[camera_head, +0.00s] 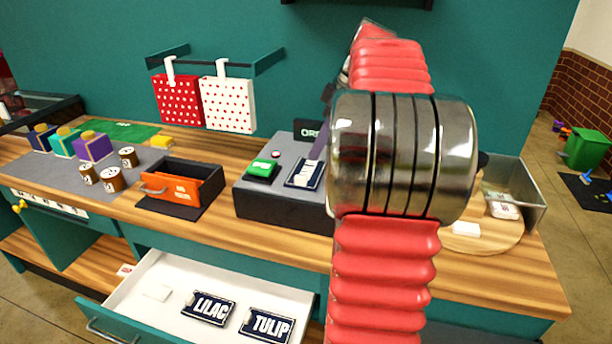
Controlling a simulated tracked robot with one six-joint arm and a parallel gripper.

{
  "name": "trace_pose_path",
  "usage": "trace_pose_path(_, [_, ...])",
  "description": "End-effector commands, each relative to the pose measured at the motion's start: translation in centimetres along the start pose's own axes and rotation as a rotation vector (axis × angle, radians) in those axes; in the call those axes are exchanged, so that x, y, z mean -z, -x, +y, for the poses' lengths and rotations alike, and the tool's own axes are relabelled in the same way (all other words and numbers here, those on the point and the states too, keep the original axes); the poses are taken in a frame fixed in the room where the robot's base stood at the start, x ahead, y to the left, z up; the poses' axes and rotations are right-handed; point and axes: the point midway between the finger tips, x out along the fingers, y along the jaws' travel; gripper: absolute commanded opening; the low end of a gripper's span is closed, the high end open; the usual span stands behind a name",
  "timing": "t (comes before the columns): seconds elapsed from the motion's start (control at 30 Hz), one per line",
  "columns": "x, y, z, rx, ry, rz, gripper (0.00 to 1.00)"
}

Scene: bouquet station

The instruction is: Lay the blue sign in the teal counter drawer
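The teal counter drawer (160,311) is pulled open at the front of the counter. Two navy signs with white letters lie flat in it: the LILAC sign (208,308) and the TULIP sign (267,325). Another dark blue sign with white marks (303,174) sits on the grey machine (262,203); its lettering is unreadable. My arm fills the middle right and hides part of the machine. A slanted grey-purple piece (322,138) rises beside this sign and may be part of my gripper. Its fingertips, and any hold on the sign, cannot be made out.
An orange-fronted black box (172,190) stands left of the machine. Several small cans and coloured blocks sit on a grey mat (60,172). A metal bin (520,192) and a round wooden board (484,242) are at right. The drawer's left part holds a small white piece (157,292).

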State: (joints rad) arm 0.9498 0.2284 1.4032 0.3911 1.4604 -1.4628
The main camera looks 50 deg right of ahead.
Motion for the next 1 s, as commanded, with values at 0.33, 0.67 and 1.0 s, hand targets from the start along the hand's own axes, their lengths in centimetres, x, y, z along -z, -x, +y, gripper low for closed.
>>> trace_pose_path(0.33, [0.0,-5.0,0.0,0.002,0.0,0.0,0.36])
trace_pose_path(0.67, [0.0,-5.6,0.0,0.0,0.001,0.0,0.36])
trace_pose_path(1.0, [0.1,-7.9,0.1,0.003,0.001,-0.001,0.36])
